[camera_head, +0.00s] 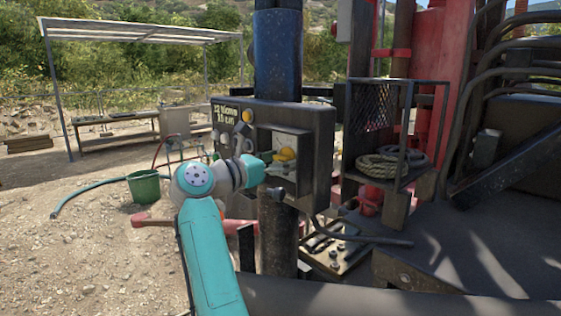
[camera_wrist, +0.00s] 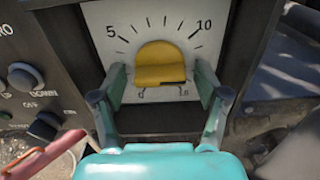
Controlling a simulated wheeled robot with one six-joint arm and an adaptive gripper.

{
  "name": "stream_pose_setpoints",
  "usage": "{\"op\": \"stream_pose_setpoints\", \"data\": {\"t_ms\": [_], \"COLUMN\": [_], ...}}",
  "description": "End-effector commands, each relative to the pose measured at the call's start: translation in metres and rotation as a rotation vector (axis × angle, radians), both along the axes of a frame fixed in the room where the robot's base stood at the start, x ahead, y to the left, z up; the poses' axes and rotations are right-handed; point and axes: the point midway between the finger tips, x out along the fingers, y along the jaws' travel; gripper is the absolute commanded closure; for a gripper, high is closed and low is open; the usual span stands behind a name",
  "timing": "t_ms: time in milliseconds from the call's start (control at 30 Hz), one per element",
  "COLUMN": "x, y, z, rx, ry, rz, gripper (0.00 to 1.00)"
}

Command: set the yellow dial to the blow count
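The yellow dial (camera_wrist: 160,62) sits on a pale scale plate (camera_wrist: 108,18) marked 5 at upper left and 10 at upper right, with a 0 at lower left. The lower-right mark is unclear, and I cannot tell where the dial points. My gripper (camera_wrist: 161,80) is open, with one teal finger on each side of the dial and visible gaps to it. In the head view the dial (camera_head: 287,152) shows small, partly behind my gripper. White lettering (camera_head: 226,113) on the dark control box (camera_head: 310,120) is too blurred to read surely.
Black knobs (camera_wrist: 25,77) lie left of the plate in the wrist view; one is labelled DOWN. A red lever (camera_wrist: 45,155) is at lower left. A green bucket (camera_head: 144,186) stands on the gravel. Rope (camera_head: 380,165) lies in a rack at right.

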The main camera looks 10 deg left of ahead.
Motion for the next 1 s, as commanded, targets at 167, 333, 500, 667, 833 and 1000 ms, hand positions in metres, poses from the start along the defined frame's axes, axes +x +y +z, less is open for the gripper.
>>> {"op": "stream_pose_setpoints", "data": {"t_ms": [167, 333, 500, 667, 833, 1000], "x": [0.000, -0.009, -0.033, -0.058, -0.080, -0.092], "y": [0.000, 0.008, 0.027, 0.047, 0.063, 0.072], "z": [0.001, 0.001, 0.001, 0.000, 0.000, 0.000], "rx": [0.000, 0.000, 0.001, -0.001, -0.001, 0.000], "ry": [-0.001, -0.001, -0.002, -0.001, -0.001, 0.000], "rz": [0.001, 0.002, 0.004, 0.003, 0.002, 0.002], "gripper": [0.26, 0.26, 0.26, 0.26, 0.26, 0.26]}}
